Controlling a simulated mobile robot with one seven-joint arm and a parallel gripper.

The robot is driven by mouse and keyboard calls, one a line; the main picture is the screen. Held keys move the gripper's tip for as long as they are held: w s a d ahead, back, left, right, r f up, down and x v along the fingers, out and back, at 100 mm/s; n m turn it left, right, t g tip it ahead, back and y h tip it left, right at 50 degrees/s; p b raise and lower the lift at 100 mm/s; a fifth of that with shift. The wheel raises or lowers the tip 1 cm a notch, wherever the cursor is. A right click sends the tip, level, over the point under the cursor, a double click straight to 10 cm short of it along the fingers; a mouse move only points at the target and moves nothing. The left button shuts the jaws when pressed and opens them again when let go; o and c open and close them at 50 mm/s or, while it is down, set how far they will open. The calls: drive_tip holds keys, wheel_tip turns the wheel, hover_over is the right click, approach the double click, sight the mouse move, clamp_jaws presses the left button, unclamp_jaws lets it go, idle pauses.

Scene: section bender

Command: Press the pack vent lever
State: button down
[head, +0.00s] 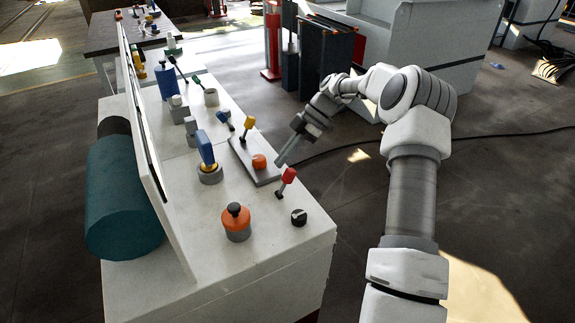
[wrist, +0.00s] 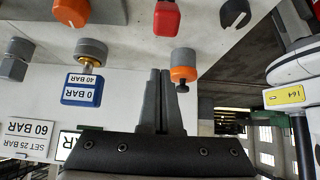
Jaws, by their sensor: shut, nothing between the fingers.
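No readable label names the pack vent lever, so I cannot tell which lever it is. A red-handled lever (head: 288,178) stands tilted near the right edge of the white bench; its red handle (wrist: 166,17) is at the top of the wrist view. A yellow-topped lever (head: 248,127) stands on a grey plate further back. My gripper (head: 279,163) has its fingers together and empty, just behind the red lever and beside the orange knob (head: 259,161) on the plate. Its two fingers (wrist: 160,75) point toward the red handle, apparently apart from it.
An orange control with a black top (head: 236,222) and a black knob (head: 299,217) stand at the near end. A tall panel (head: 150,150) edges the bench's left.

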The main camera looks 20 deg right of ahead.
drive_tip(key=v, duration=0.7)
drive_tip(key=shift+w+d+p, duration=0.2)
drive_tip(key=shift+d+p, duration=0.1)
drive_tip(key=shift+d, duration=0.1)
drive_tip(key=s+a+r+m+t+h+p, duration=0.1)
drive_tip(key=s+a+r+m+h+p, duration=0.2)
drive_tip(key=s+a+r, duration=0.4)
drive_tip(key=s+a+r+m+t+h, duration=0.1)
drive_tip(key=s+a+r+m+h, duration=0.3)
drive_tip(key=r, duration=0.5)
drive_tip(key=s+r+m+t+p, duration=0.1)
drive_tip(key=s+m+t, duration=0.1)
drive_tip(key=s+m, duration=0.4)
drive_tip(key=s+r+m+t+h+p, duration=0.1)
drive_tip(key=s+m, duration=0.6)
drive_tip(key=s, duration=0.9)
drive_tip(key=shift+s+d+r+t+p, duration=0.25)
drive_tip(key=shift+r+t, duration=0.25)
drive_tip(key=shift+t, duration=0.6)
drive_tip(key=shift+a, duration=0.25)
